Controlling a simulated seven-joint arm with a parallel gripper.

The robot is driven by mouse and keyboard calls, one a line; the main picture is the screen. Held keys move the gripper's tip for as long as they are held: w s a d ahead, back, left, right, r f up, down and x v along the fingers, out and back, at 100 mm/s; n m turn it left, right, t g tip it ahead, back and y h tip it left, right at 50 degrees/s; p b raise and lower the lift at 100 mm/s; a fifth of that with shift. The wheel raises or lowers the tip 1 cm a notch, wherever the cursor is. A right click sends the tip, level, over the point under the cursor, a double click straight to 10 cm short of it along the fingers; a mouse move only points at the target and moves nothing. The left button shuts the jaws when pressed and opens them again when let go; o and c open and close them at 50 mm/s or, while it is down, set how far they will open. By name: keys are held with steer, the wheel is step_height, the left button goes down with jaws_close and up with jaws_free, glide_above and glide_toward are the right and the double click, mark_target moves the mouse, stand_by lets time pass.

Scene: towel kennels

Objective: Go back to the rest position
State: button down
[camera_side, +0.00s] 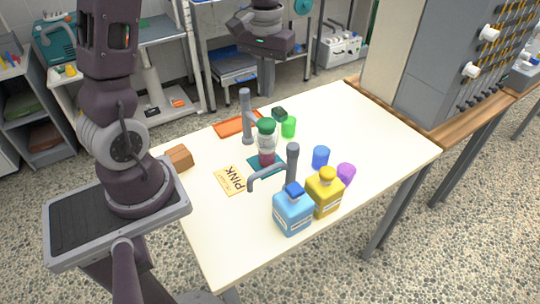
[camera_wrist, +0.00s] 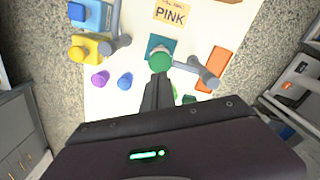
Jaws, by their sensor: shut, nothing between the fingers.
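My gripper (camera_side: 267,92) hangs high above the back of the table in the side view, fingers pointing down. Its fingers are together and empty, as also shows in the wrist view (camera_wrist: 160,76). A clear jar (camera_side: 266,150) with a green lid and reddish contents stands upright on a teal mat (camera_side: 254,168) in mid-table. In the wrist view the green lid (camera_wrist: 160,62) lies just beyond my fingertips, with clear height between them in the side view.
Two grey taps (camera_side: 246,120) (camera_side: 291,165) stand beside the jar. A blue bottle (camera_side: 292,212) and a yellow bottle (camera_side: 325,195) are at front. Green (camera_side: 289,127), blue (camera_side: 321,157) and purple (camera_side: 346,174) cups, a PINK card (camera_side: 230,180), orange tray (camera_side: 236,125) and brown block (camera_side: 179,158) surround them.

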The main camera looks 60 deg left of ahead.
steer(key=s+d+r+m+t, duration=0.2)
steer(key=s+d, duration=0.4)
steer(key=s, duration=0.3)
steer(key=s+d+r+m+t, duration=0.3)
steer(key=s+d+r+m, duration=0.1)
steer(key=s+d+r, duration=0.2)
steer(key=s+r, duration=0.1)
steer(key=s, duration=0.1)
steer(key=shift+s+d+r+t, duration=0.25)
steer(key=shift+s+d+t, duration=0.05)
steer(key=shift+s, duration=0.1)
steer(key=c, duration=2.2)
jaws_free()
